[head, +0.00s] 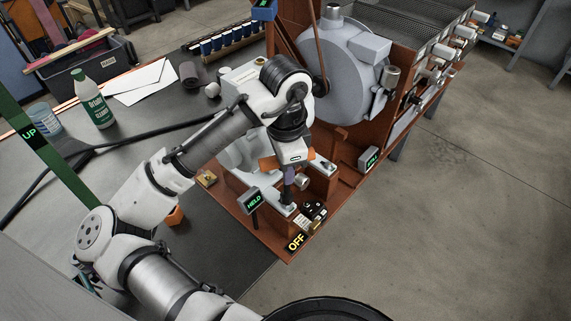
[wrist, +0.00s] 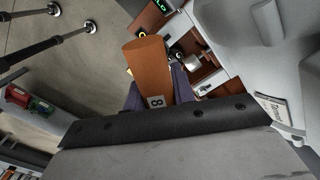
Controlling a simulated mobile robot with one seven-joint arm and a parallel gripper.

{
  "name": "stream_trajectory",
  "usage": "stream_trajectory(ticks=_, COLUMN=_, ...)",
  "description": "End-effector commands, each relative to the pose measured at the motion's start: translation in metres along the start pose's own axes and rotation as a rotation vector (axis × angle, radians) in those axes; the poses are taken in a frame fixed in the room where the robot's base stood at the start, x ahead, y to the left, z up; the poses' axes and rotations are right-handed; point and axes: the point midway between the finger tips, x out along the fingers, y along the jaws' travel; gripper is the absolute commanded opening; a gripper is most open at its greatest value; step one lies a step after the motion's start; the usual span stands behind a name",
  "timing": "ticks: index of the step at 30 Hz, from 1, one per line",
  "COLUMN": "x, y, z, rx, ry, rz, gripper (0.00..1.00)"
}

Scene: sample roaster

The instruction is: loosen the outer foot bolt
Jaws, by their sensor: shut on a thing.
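My gripper (head: 290,174) points down over the near end of the rust-red machine base, its purple fingers shut on an orange-brown handle (head: 267,165). In the wrist view the handle (wrist: 148,62), tagged 8, lies between the fingers of my gripper (wrist: 158,92). In the head view its ends stick out on both sides of my gripper. Directly below is a pale metal foot (head: 283,210) on the base. The outer foot bolt cannot be made out clearly; my gripper and the tool cover that area. I cannot tell whether the tool's tip is seated on it.
A small sign reading HELD (head: 254,201) stands just left of the foot; another sign (head: 370,158) stands farther right. An OFF label (head: 296,242) and a small black box (head: 314,209) sit close by. The roaster drum (head: 340,68) rises behind. The floor at right is clear.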

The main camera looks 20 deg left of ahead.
Motion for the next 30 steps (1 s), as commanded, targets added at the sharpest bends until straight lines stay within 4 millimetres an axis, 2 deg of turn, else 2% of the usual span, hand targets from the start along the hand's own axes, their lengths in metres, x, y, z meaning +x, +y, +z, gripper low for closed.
stream_trajectory(ticks=30, x=0.022, y=0.000, z=0.000, rx=0.000, ry=0.000, rz=-0.001, gripper=0.00)
